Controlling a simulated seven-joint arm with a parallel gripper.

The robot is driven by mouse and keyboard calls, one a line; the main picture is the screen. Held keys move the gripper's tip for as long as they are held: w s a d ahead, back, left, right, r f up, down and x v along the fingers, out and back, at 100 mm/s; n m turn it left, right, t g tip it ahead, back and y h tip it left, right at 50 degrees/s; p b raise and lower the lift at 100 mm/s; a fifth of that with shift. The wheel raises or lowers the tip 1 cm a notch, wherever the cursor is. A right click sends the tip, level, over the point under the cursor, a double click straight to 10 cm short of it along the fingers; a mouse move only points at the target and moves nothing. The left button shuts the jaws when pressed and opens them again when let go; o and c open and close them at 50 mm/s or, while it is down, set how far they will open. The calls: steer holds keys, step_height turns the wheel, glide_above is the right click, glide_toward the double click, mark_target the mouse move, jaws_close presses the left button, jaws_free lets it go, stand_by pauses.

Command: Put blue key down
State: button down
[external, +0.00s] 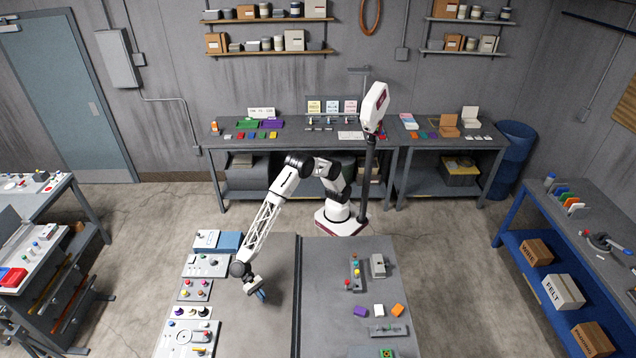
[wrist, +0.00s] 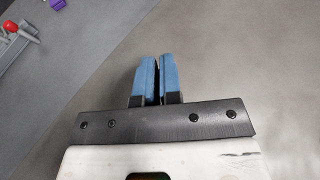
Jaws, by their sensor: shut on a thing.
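My gripper (wrist: 157,78) points down over the bare left half of the grey table (wrist: 235,70), and its two blue fingers are nearly together. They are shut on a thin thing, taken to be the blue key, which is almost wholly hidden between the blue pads. In the external view my gripper (external: 261,295) is low over the tabletop, right of the panels on the left edge. I cannot tell whether the held thing touches the table.
Panels with knobs and buttons (external: 195,290) line the table's left edge. A blue box (external: 229,242) lies behind. Right of the dark seam (external: 298,300) are a purple block (external: 360,311), a white block (external: 379,310) and an orange block (external: 398,310). The tabletop around my gripper is clear.

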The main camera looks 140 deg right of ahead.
steer(key=shift+f, duration=0.1)
steer(key=shift+f, duration=1.7)
steer(key=shift+f, duration=0.1)
steer(key=c, duration=1.3)
jaws_free()
steer(key=v, duration=1.2)
